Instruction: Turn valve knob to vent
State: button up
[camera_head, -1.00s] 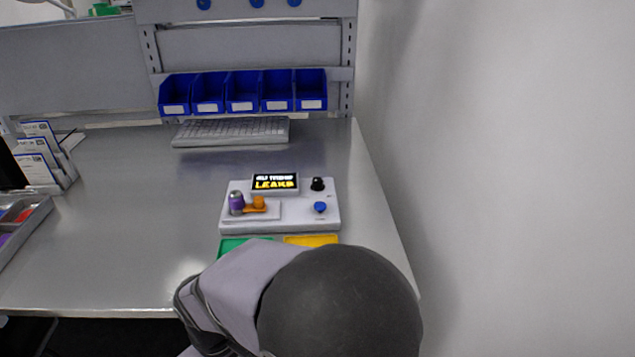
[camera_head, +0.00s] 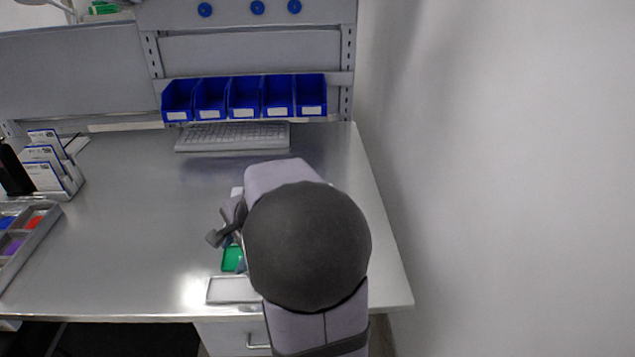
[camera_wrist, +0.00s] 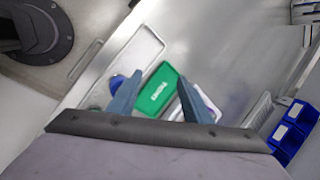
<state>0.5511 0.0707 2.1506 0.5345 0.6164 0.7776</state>
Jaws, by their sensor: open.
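The valve panel (camera_wrist: 198,103) is a white box, partly visible behind the right finger in the wrist view, with something purple on it. In the head view, my arm covers nearly all of it. The black and blue knobs cannot be made out on it now. My gripper (camera_wrist: 159,79) is open in the wrist view. Its two blue-grey fingers stand apart, with a green tray (camera_wrist: 158,93) showing between them and nothing held. A small rounded blue thing (camera_wrist: 117,84) shows beside the left finger; I cannot tell what it is.
An empty grey tray (camera_head: 233,291) lies near the table's front edge. A keyboard (camera_head: 232,137) and several blue bins (camera_head: 244,100) stand at the back. A compartment tray (camera_head: 28,236) and card holder (camera_head: 52,165) are at left. The table's middle left is clear.

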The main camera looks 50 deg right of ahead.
jog(key=w+d+n+t+h, duration=0.1)
jog(key=w+d+n+h, duration=0.1)
jog(key=d, duration=0.7)
jog(key=w+d+n+t+h, duration=0.1)
jog(key=d+n+h, duration=0.2)
jog(key=d, duration=0.7)
jog(key=w+d+n+h, duration=0.2)
jog(key=d+n+h, duration=0.1)
jog(key=d, duration=0.7)
jog(key=shift+w+d+r+t+h, duration=0.1)
jog(key=shift+w+r+t+h, duration=0.2)
jog(key=shift+t+h, duration=0.15)
jog(key=s+f+b, duration=0.1)
jog(key=d+f+n+h+b, duration=0.1)
jog(key=b, duration=0.1)
jog(key=s+f+n+t+b, duration=0.1)
jog(key=b, duration=0.1)
jog(key=shift+s+d+f, duration=0.15)
jog(key=shift+s+d, duration=0.1)
jog(key=shift+s, duration=0.1)
jog(key=shift+s+f+n+h, duration=0.25)
jog(key=shift+s+n, duration=0.05)
jog(key=shift+n, duration=0.1)
jog(key=shift+p+x, duration=0.95)
jog(key=shift+x, duration=2.7)
jog(key=c, duration=1.1)
